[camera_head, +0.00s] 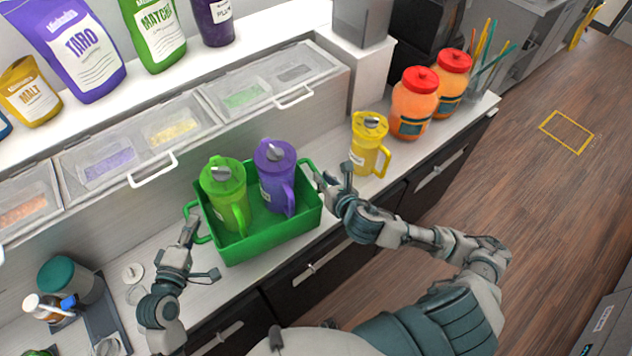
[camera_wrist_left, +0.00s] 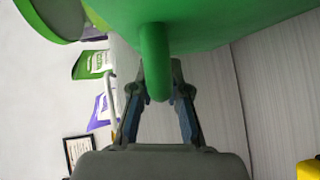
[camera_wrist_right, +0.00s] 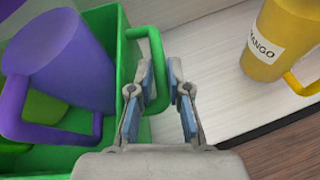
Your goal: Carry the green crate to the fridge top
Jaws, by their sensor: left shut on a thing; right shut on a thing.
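The green crate (camera_head: 270,240) is on the counter in front of the lidded bins, with a green pitcher (camera_head: 226,190) and a purple pitcher (camera_head: 275,172) upright inside it. My left gripper (camera_head: 192,228) is shut on the crate's left handle, which shows between its fingers in the left wrist view (camera_wrist_left: 155,65). My right gripper (camera_head: 325,185) is shut on the crate's right handle, seen between its fingers in the right wrist view (camera_wrist_right: 160,75). No fridge top can be made out for certain in the head view.
A yellow mango pitcher (camera_head: 369,145) stands just right of the crate. Two orange jars with red lids (camera_head: 414,105) stand beyond it. Lidded bins (camera_head: 170,130) line the back. A teal-lidded container (camera_head: 70,280) is at lower left. Wooden floor (camera_head: 540,190) is open at right.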

